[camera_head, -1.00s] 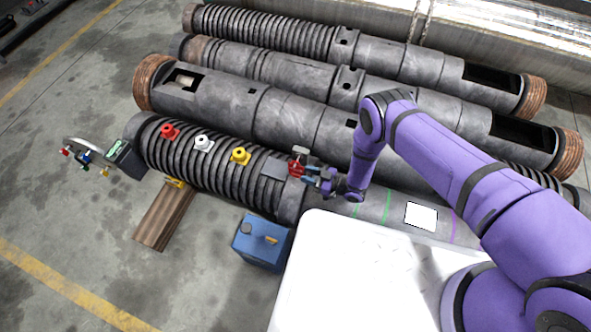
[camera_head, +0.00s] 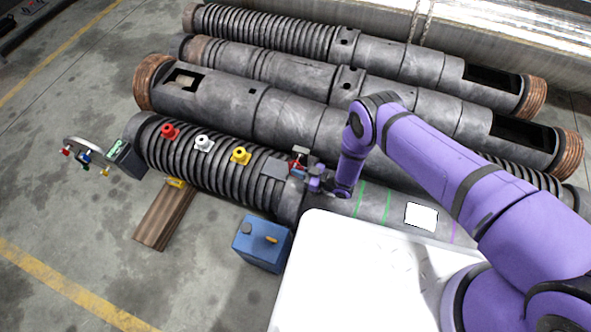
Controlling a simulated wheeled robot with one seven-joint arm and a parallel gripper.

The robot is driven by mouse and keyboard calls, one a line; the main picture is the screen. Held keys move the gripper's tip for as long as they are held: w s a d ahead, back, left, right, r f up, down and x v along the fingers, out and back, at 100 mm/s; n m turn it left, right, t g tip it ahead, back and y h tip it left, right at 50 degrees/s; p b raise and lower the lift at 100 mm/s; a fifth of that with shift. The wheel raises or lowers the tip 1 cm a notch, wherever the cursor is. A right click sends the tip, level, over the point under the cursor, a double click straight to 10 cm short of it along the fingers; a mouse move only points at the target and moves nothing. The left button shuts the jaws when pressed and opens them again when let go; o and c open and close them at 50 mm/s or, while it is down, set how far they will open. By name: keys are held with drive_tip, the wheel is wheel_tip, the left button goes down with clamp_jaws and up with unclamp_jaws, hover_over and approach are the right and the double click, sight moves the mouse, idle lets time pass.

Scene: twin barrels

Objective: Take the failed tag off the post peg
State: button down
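A small red piece (camera_head: 296,167), which may be the tag, shows at a small fixture with a pale top (camera_head: 300,150) on the near ribbed barrel (camera_head: 195,178). It is partly hidden by my gripper (camera_head: 306,176), and I cannot make out the peg. My gripper is at the red piece's right side, touching or very close to it. Its fingers are too small and covered to show whether they are open or closed on it. More small red, blue and yellow pieces hang from a curved rack (camera_head: 84,157) at the far left.
Red (camera_head: 168,132), white (camera_head: 203,143) and yellow (camera_head: 240,155) fittings stand along the near barrel. A grey plate (camera_head: 275,168) lies left of my gripper. A blue box (camera_head: 262,243), a wooden block (camera_head: 165,216) and a white surface (camera_head: 345,275) are in front. More barrels lie behind.

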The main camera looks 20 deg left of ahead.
drive_tip(key=shift+r, duration=0.2)
idle(0.4)
drive_tip(key=shift+s, duration=0.1)
drive_tip(key=shift+s+a+r, duration=0.1)
drive_tip(key=shift+s+r, duration=0.15)
drive_tip(key=shift+s, duration=0.65)
drive_tip(key=shift+s+a+r, duration=0.1)
drive_tip(key=shift+s+r, duration=0.15)
drive_tip(key=shift+s, duration=0.65)
drive_tip(key=s, duration=0.7)
drive_tip(key=shift+a, duration=0.2)
